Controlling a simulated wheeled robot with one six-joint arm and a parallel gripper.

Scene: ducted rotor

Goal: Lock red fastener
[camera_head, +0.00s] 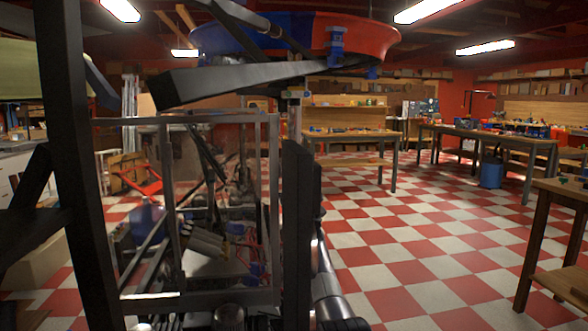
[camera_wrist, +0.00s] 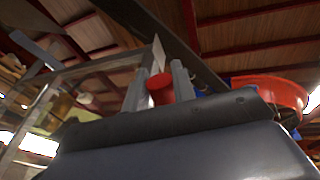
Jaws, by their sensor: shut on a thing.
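The red fastener (camera_wrist: 161,88) is a short red cylinder in the middle of the wrist view. My gripper (camera_wrist: 160,84) is shut on it, with one grey finger on each side. A pale flat piece stands just behind the fastener. The fastener's lower end is hidden by the gripper body. The ducted rotor's ring (camera_head: 357,36), red and blue, is at the top of the head view. It also shows at the right of the wrist view (camera_wrist: 272,92). In the head view I cannot make out my gripper or the red fastener.
A clear-walled metal frame (camera_head: 272,200) with wires inside stands below the ring. A dark beam (camera_head: 235,80) crosses above it. Workbenches (camera_head: 485,133) stand at the back and right. The checkered floor (camera_head: 430,230) between is open.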

